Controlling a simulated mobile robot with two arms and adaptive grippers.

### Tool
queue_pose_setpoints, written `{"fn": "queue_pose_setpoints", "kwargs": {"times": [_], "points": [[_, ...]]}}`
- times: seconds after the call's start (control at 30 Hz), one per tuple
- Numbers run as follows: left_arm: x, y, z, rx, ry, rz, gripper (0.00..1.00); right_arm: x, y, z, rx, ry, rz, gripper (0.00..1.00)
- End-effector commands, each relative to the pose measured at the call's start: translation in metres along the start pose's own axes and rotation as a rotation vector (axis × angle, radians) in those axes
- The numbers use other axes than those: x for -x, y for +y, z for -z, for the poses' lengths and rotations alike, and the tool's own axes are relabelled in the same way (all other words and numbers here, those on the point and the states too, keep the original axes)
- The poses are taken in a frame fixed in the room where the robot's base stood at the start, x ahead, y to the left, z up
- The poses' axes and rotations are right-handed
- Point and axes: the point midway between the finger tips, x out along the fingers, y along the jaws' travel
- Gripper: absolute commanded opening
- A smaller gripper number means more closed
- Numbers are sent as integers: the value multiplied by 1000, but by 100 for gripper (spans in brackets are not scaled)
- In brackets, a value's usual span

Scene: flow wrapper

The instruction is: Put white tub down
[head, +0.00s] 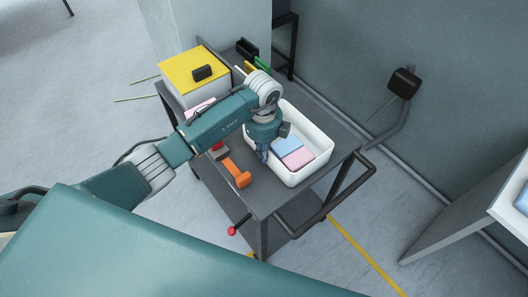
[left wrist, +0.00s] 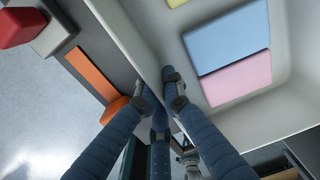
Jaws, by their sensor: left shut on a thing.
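The white tub (head: 318,171) is on the top of the dark cart (head: 262,204), near its right end. It holds a blue and a pink flat block, and in the left wrist view a bit of a yellow one shows too. My left gripper (head: 263,153) is shut on the tub's left wall. In the left wrist view the fingers (left wrist: 162,90) sit on both sides of the tub wall (left wrist: 128,32). Whether the tub's underside touches the cart top cannot be told. My right gripper is not in view.
An orange tool (head: 238,173) lies on the cart left of the tub. A white box with a yellow top (head: 190,72) stands at the cart's back left, with a black item (head: 202,73) on it. Green and yellow items (head: 262,64) stand at the back edge. A wall is behind.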

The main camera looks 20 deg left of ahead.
Motion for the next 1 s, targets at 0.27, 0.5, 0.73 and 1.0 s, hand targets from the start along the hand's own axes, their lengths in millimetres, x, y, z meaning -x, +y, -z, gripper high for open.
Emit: {"fn": "queue_pose_setpoints", "kwargs": {"times": [0.27, 0.5, 0.73, 1.0], "points": [[-3, 0, 0, 0, 0, 0, 11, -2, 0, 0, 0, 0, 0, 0], [-2, 0, 0, 0, 1, 0, 26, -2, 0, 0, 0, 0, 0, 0], [4, -1, 0, -1, 0, 1, 26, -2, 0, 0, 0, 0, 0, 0], [54, -1, -1, -1, -2, 5, 26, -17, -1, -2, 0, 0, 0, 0]]}}
